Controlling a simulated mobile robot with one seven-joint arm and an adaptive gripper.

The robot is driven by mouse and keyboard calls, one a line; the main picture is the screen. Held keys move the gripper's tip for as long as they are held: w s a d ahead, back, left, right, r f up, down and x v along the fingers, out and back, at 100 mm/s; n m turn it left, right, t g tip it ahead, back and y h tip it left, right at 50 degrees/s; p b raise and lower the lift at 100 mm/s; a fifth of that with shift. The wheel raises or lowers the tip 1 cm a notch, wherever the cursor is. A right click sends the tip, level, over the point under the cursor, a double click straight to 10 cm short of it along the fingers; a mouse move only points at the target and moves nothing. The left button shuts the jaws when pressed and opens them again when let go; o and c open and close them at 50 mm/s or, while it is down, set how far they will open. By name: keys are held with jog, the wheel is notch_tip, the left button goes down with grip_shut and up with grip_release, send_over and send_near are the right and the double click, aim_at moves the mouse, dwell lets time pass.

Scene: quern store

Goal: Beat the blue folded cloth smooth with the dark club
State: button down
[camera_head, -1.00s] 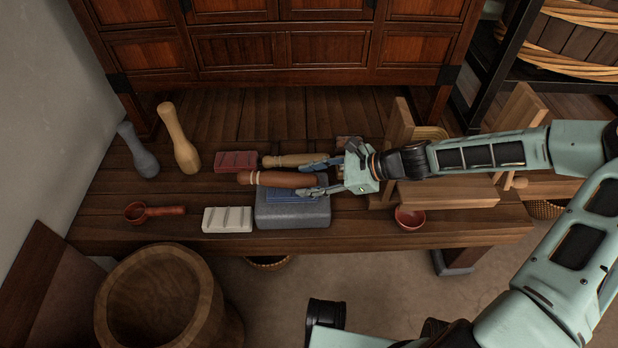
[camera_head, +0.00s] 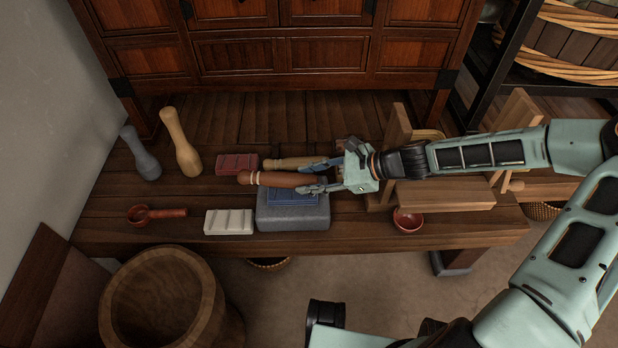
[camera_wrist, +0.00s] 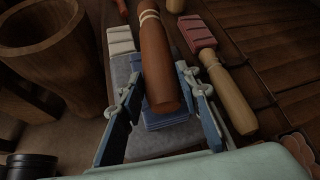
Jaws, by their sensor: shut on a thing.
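My gripper (camera_head: 322,178) is shut on the dark reddish-brown club (camera_head: 277,179), which has pale rings near its far left end. The club lies roughly level, pointing left. In the wrist view the club (camera_wrist: 157,62) runs away from me between the two fingers. The blue folded cloth (camera_head: 293,199) lies on a grey stone block (camera_head: 292,218), under and just in front of the club. The cloth also shows below the club in the wrist view (camera_wrist: 165,122). The club and fingers hide part of it. I cannot tell whether club and cloth touch.
A red bowl (camera_head: 407,220) and wooden frame (camera_head: 440,192) are right. Two pestles stand far left.

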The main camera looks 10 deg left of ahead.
notch_tip(320, 180, up, 3)
jog(key=shift+f+p, duration=0.1)
jog(key=shift+p, duration=0.75)
jog(key=shift+f, duration=0.15)
jog(key=shift+f+b, duration=1.15)
jog(key=shift+f, duration=0.75)
notch_tip(320, 180, up, 4)
jog(key=p, duration=0.4)
jog(key=shift+f, duration=0.15)
